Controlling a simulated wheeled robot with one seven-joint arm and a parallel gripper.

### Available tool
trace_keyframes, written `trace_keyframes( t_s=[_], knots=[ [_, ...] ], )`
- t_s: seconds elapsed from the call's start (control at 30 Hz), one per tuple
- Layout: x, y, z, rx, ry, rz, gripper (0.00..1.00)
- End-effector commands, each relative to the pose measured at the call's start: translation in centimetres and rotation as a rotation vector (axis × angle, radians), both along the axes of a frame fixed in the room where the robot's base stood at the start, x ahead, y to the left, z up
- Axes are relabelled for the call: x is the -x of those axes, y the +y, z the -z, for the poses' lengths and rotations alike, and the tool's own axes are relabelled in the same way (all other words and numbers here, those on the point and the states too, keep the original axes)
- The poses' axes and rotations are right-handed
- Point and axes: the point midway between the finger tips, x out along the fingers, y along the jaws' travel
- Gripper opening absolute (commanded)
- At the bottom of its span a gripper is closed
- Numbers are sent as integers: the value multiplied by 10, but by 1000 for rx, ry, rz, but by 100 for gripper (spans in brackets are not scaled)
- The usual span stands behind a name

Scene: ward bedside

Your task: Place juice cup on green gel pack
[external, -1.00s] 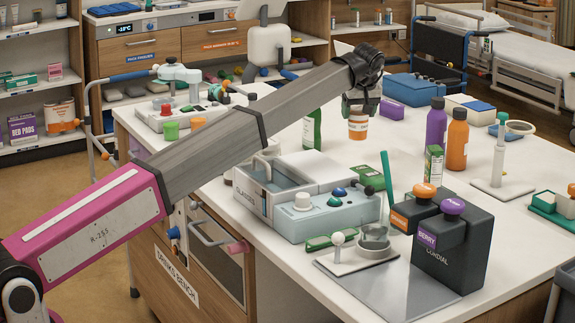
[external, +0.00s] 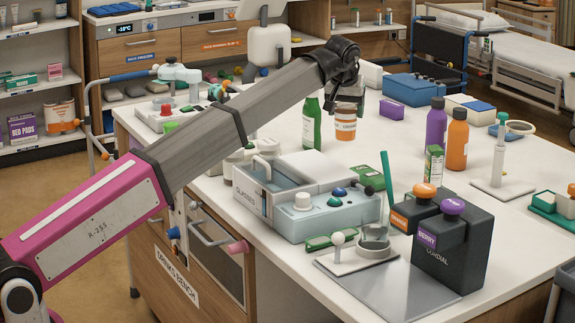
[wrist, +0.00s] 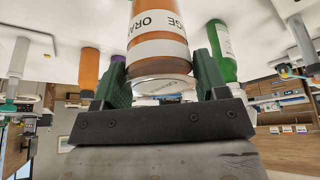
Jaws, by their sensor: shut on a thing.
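The juice cup (external: 345,124) is orange with a white label and a pale lid. My gripper (external: 347,101) is shut on it from above and holds it upright, beside the green bottle. In the wrist view the cup (wrist: 160,45) is between my two green-padded fingers (wrist: 165,75), its lid facing the palm; part of the label reads "ORANGE". A green flat pack (external: 367,172) lies behind the dispenser, partly hidden. Another green flat piece (external: 330,240) lies in front of it; I cannot tell which is the gel pack. The gap under the cup is unclear.
The grey-blue dispenser unit (external: 330,212) stands in mid-table. A green bottle (external: 311,123) is close left of the cup. Purple (external: 436,127) and orange (external: 457,140) bottles and dark cordial boxes (external: 452,250) stand to the right. White table top (external: 400,130) is clear right of the cup.

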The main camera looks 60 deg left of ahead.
Motion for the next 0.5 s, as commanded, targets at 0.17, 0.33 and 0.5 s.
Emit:
trace_keyframes(
  t_s=[0.17,0.33,0.5],
  knots=[
    [-25,-27,22,-1,2,0,38],
    [-40,-46,36,0,0,-1,38],
    [-44,-52,42,-1,1,-3,38]
  ],
)
